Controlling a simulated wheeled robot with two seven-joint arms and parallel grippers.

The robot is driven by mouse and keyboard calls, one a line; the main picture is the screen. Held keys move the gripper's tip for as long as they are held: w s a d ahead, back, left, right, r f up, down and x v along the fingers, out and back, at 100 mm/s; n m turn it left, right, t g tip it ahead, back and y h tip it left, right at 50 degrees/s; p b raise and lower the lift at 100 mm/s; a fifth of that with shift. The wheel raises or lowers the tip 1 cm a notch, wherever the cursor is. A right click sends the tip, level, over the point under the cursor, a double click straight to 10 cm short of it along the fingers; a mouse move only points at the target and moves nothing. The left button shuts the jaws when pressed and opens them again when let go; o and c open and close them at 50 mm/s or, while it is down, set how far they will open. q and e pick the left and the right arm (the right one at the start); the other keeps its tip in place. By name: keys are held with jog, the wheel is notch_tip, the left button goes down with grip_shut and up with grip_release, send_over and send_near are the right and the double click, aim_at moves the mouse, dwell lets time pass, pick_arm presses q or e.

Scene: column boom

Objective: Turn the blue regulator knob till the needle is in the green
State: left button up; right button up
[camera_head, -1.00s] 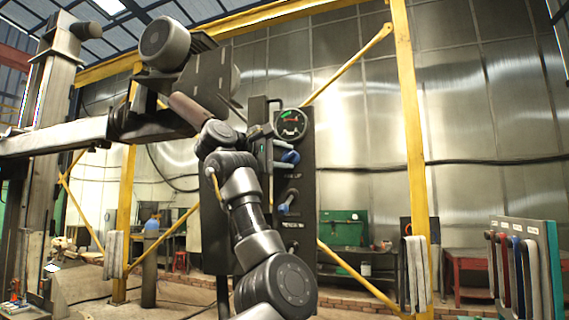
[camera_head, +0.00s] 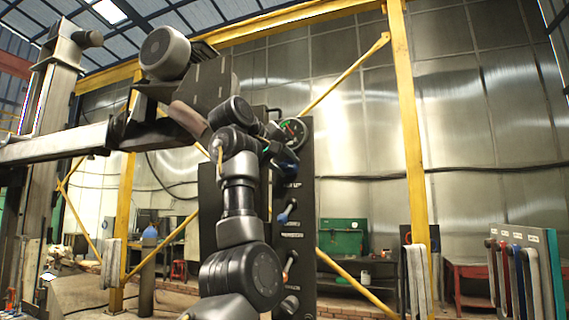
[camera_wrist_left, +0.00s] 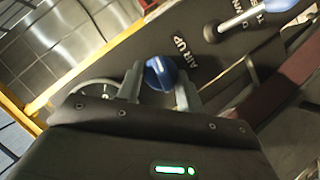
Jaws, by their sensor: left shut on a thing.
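The blue regulator knob (camera_wrist_left: 160,73) sits between the two fingers of my left gripper (camera_wrist_left: 158,86) in the left wrist view, and the gripper is shut on it. In the head view the left gripper (camera_head: 274,148) is at the upper part of the dark panel (camera_head: 307,200), and the knob is mostly hidden there. The round gauge (camera_head: 294,130) is just above, partly covered by my arm. Its rim (camera_wrist_left: 84,90) also shows in the wrist view, largely behind the gripper. I cannot read the needle. My right gripper is not in view.
Below on the panel are a blue-tipped lever (camera_head: 288,211) and an orange-marked lever (camera_head: 290,262). A lever (camera_wrist_left: 250,17) also lies near the "AIR UP" lettering. A yellow post (camera_head: 409,130) and a rack of coloured handles (camera_head: 525,270) stand to the right.

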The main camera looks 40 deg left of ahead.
pick_arm(q)
jog(key=shift+w+d+f+m+y, duration=0.1)
jog(key=shift+f+m+y, duration=0.05)
jog(key=shift+m+y, duration=0.15)
jog(key=shift+g, duration=0.3)
jog(key=o, duration=1)
jog(key=b+v, duration=0.4)
jog(key=v, duration=0.7)
jog(key=shift+w, duration=0.1)
